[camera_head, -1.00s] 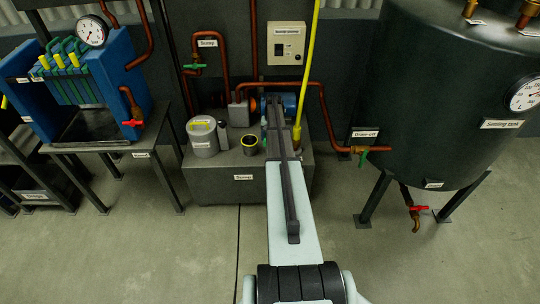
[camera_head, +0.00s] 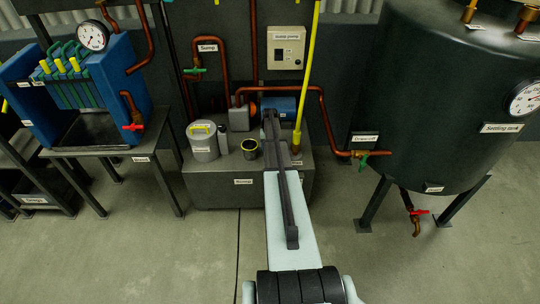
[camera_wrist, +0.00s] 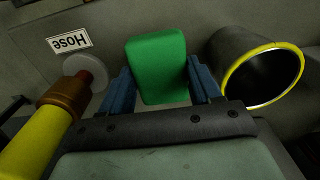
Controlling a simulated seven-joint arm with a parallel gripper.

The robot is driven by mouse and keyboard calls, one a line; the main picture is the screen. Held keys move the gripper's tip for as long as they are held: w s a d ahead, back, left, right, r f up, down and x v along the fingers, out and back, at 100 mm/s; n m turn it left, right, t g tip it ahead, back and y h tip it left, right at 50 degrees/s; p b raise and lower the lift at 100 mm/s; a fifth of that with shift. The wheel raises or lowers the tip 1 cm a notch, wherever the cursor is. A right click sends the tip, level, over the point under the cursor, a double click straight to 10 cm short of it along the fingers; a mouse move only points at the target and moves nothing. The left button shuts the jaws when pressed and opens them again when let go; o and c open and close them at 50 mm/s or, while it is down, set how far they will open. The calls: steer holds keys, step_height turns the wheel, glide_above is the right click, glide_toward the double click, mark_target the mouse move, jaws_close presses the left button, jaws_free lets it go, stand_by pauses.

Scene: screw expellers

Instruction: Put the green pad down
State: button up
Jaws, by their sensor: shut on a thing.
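The green pad (camera_wrist: 158,68) shows in the wrist view as a rounded block. My gripper (camera_wrist: 160,84) has its two blue fingers on either side of the pad and is shut on it. A grey surface lies behind the pad; I cannot tell whether the pad touches it. In the head view my arm hides the gripper and the pad, over the right part of the sump (camera_head: 222,188).
A dark cup with a yellow rim (camera_wrist: 262,74) is close right of the pad in the wrist view. The yellow hose (camera_wrist: 32,138) and its brass end are close on the left. A grey lidded can (camera_head: 203,142) stands on the sump.

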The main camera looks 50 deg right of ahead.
steer(key=shift+f, duration=2.65)
steer(key=o, duration=1)
steer(key=shift+f, duration=0.25)
steer(key=r, duration=1.4)
steer(key=shift+d, duration=0.35)
steer(key=s+a+f+n+g, duration=0.1)
steer(key=s+a+f, duration=0.35)
steer(key=a, duration=0.85)
steer(key=s+a+f+n+g+y, duration=0.15)
steer(key=s+a+f, duration=0.35)
steer(key=a, duration=0.8)
steer(key=s+a+f+n+g, duration=0.15)
steer(key=s+a+f, duration=0.35)
steer(key=a, duration=0.8)
steer(key=s+a+n+g, duration=0.1)
steer(key=s+a, duration=0.5)
steer(key=s, duration=0.3)
steer(key=s+a+f+n+g+h, duration=0.1)
steer(key=s+a+n, duration=0.1)
steer(key=s+a, duration=0.5)
steer(key=s+a+n, duration=0.2)
steer(key=s+a, duration=0.5)
steer(key=s, duration=0.3)
steer(key=shift+s+f+g+h, duration=0.25)
steer(key=shift+s+f+g, duration=0.05)
steer(key=shift+g, duration=0.1)
